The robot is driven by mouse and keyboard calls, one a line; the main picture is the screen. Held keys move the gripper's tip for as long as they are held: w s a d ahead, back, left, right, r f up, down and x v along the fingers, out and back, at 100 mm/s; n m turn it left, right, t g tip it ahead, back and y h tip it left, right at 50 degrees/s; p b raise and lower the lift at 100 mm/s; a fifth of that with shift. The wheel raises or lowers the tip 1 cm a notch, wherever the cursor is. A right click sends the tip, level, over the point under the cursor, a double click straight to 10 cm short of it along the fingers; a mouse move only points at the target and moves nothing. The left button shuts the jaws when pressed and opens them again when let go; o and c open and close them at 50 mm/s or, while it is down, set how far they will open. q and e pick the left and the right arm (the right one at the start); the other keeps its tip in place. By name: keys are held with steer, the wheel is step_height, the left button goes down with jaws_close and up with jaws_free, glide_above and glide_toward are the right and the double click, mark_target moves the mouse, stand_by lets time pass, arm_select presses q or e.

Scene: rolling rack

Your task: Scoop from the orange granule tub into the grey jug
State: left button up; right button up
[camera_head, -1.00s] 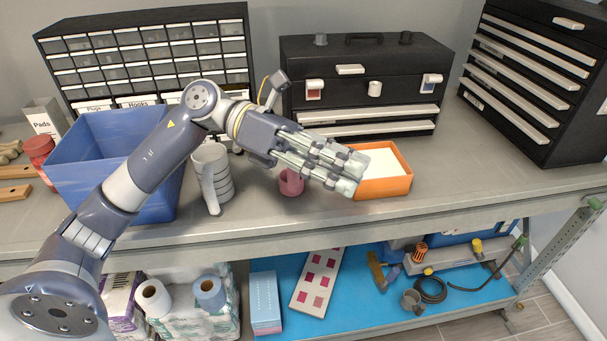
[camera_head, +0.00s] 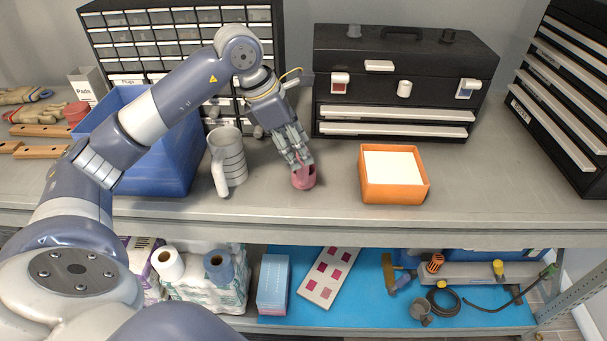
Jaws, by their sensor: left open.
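The orange tub (camera_head: 394,194) with white granules (camera_head: 394,167) stands on the bench, right of centre. The grey jug (camera_head: 229,163), ribbed and with a handle on its front left, stands upright left of centre. A small pink cup (camera_head: 303,181), which may be the scoop, stands between them. My left gripper (camera_head: 301,163) points down at the pink cup with its fingertips at the rim. It is open; whether the fingers touch the cup I cannot tell. The fingers hide part of the cup's rim. My right gripper is not in view.
A blue bin (camera_head: 160,170) stands left of the jug, partly behind my arm. A black toolbox (camera_head: 400,75) and a small-drawer cabinet (camera_head: 180,30) stand at the back. The bench (camera_head: 480,205) is clear right of the tub. A lower shelf (camera_head: 370,300) holds supplies.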

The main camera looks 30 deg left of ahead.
arm_select(q)
steer(key=p, duration=0.3)
glide_above(304, 186)
steer(key=f, duration=0.4)
steer(key=shift+w+a+f, duration=0.1)
steer(key=shift+w+a, duration=0.1)
steer(key=shift+a, duration=0.2)
steer(key=shift+w+f, duration=0.15)
steer(key=shift+f, duration=0.25)
steer(key=shift+d, duration=0.1)
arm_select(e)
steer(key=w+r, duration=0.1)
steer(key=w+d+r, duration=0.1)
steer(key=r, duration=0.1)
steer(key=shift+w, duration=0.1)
arm_select(q)
steer(key=shift+c, duration=0.6)
jaws_close()
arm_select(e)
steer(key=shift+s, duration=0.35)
